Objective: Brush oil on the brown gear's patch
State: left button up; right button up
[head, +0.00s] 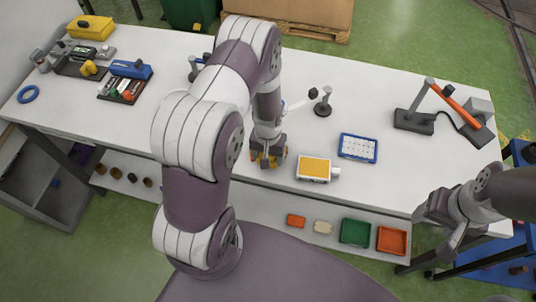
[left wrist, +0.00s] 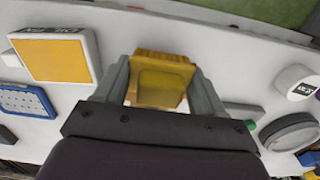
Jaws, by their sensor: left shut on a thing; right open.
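My left gripper (head: 268,158) is low over the front middle of the table. In the left wrist view my left gripper (left wrist: 163,90) is shut on a yellow block (left wrist: 160,80) with a ridged upper edge. The block is mostly hidden by the fingers in the head view. My right gripper (head: 448,228) is open and empty beyond the table's front right corner. I cannot pick out the brown gear, its patch or an oil brush with certainty. Several small brown pieces (head: 115,172) sit on the lower shelf at the left.
A white box with an orange-yellow top (head: 314,169) stands just right of my left gripper. Green (head: 355,232) and red (head: 391,240) bins are on the shelf.

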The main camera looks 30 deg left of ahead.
pick_arm(q)
jog(key=shift+f+b, duration=0.45)
jog(key=shift+f, duration=0.15)
dwell(0.3)
jog(key=shift+w+a, duration=0.1)
jog(key=shift+w, duration=0.35)
jog(key=shift+s, duration=0.15)
jog(key=shift+s, duration=0.3)
jog(key=shift+w, duration=0.15)
jog(key=shift+w, duration=0.3)
jog(key=shift+s, duration=0.1)
dwell(0.4)
